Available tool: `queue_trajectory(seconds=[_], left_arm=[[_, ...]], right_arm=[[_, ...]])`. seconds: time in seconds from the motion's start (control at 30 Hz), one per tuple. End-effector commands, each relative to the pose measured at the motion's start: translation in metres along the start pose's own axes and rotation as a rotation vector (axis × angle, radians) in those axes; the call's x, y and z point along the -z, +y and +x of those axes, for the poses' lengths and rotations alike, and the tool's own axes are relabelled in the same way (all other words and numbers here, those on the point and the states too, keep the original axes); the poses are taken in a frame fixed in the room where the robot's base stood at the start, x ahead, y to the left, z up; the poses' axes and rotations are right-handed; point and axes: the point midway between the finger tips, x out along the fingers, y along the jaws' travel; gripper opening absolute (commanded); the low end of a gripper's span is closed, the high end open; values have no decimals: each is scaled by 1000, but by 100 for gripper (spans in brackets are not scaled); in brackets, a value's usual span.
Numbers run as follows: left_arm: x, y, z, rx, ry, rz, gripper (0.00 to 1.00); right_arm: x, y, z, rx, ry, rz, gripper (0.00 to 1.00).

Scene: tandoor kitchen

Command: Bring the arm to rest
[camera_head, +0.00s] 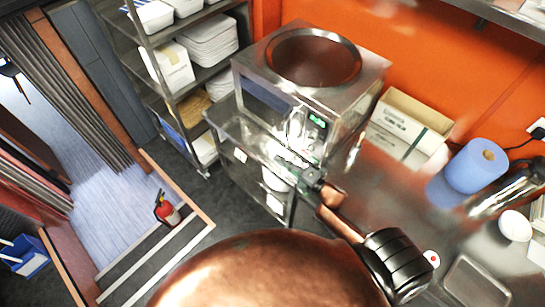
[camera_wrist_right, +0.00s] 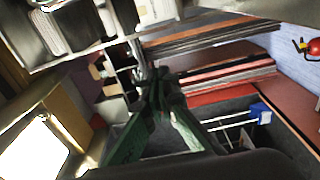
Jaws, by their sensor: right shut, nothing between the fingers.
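My right arm comes in from the lower right of the head view, with a black joint and a copper-coloured link. Its gripper (camera_head: 310,174) is small there, in front of the lower part of the steel oven (camera_head: 362,75) with the round opening. I cannot tell how far apart they are. In the right wrist view the dark green fingers of the right gripper (camera_wrist_right: 157,82) meet at their tips, shut and empty. My left gripper does not show in either view.
A steel counter (camera_head: 375,195) at right bears a blue paper roll (camera_head: 476,168) and cardboard boxes (camera_head: 405,120). A fire extinguisher (camera_head: 166,210) and a blue crate (camera_head: 27,257) are on the left. Floor near the extinguisher is open.

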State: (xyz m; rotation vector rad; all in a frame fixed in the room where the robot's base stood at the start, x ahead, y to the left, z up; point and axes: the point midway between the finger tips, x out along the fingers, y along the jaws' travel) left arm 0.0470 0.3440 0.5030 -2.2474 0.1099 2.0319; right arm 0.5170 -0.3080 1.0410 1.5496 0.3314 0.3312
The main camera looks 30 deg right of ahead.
Motion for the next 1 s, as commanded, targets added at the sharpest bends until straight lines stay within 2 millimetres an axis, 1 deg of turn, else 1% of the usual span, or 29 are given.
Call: queue_trajectory(seconds=[0.03, 0.1, 0.2, 0.3, 0.43, 0.7, 0.77, 0.87, 0.97, 1.0], left_arm=[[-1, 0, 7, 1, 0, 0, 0], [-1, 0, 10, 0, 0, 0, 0], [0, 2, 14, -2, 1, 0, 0], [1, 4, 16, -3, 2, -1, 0], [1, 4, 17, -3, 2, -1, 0], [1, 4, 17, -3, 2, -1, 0], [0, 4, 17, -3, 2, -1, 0], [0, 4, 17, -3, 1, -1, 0], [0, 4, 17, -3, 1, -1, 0], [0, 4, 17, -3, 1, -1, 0]], right_arm=[[-6, -3, -11, 2, -1, -4, 0], [-12, -3, -22, 2, -1, -3, 0], [-18, -2, -35, 0, -1, -3, 0], [-22, -1, -43, 0, 0, -1, 0], [-25, 1, -48, -1, 0, -1, 0], [-26, 1, -47, 5, -15, 14, 0], [-29, 0, -46, 18, -44, 46, 0], [-37, -6, -46, 63, -139, 148, 0], [-46, -15, -52, 125, -275, 307, 0], [-49, -20, -57, 152, -334, 378, 0]])
